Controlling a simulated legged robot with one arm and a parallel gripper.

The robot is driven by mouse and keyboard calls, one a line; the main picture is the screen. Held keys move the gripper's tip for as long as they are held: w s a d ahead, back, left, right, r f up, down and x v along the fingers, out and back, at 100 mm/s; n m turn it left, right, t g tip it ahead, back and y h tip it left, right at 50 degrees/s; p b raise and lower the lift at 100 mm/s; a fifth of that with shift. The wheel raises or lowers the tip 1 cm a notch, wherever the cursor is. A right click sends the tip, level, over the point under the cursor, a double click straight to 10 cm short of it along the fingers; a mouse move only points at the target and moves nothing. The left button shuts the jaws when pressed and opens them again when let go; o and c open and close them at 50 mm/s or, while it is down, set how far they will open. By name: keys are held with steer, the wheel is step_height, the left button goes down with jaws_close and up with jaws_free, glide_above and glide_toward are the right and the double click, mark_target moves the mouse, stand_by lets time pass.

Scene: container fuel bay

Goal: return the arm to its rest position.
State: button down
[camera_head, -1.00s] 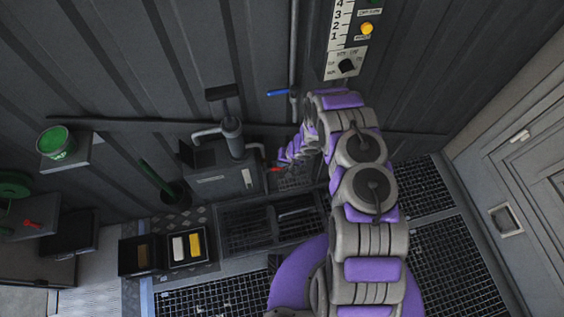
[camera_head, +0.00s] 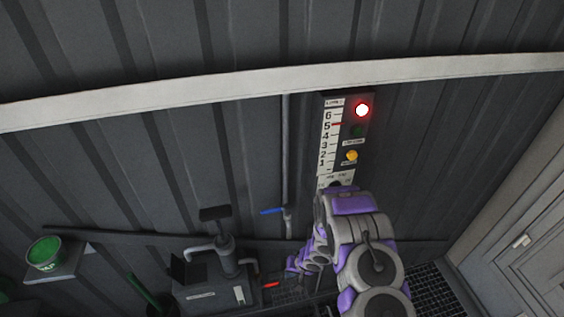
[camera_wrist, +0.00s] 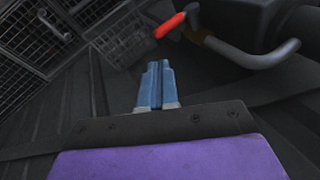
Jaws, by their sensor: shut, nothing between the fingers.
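My arm, purple and grey, rises at the lower right of the head view and bends down toward the wall equipment. In the wrist view my gripper (camera_wrist: 155,72) points forward with its two blue-grey fingers together and nothing between them. A red-tipped handle (camera_wrist: 172,25) on a metal pipe lies beyond the fingertips, apart from them.
A pump unit (camera_head: 212,296) stands left of the arm. A blue-handled valve (camera_head: 271,211) sits on a vertical pipe. A gauge panel (camera_head: 337,140) has a lit red lamp (camera_head: 362,110) and a yellow button (camera_head: 351,156). A green can (camera_head: 45,254) stands on a left shelf. A door (camera_head: 520,240) is at right.

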steer(key=w+d+r+t+h, duration=0.2)
steer(key=w+d+r+h, duration=0.3)
steer(key=d+r, duration=0.75)
steer(key=s+d+r+h+b, duration=0.1)
steer(key=s+d+r, duration=0.15)
steer(key=r, duration=0.65)
steer(key=s+d+r+h+b, duration=0.1)
steer(key=s+d+r+h, duration=0.15)
steer(key=r, duration=0.65)
steer(key=s+d+r+m+g, duration=0.1)
steer(key=s+r+g, duration=0.2)
steer(key=s+r, duration=0.75)
steer(key=s+a+r+n+g+y+b, duration=0.1)
steer(key=s+a, duration=0.3)
steer(key=s, duration=0.8)
steer(key=s+a+r+n+g+y+b, duration=0.1)
steer(key=s+a+r+y, duration=0.2)
steer(key=s, duration=0.9)
steer(key=shift+a+g, duration=0.3)
steer(key=shift+a, duration=0.8)
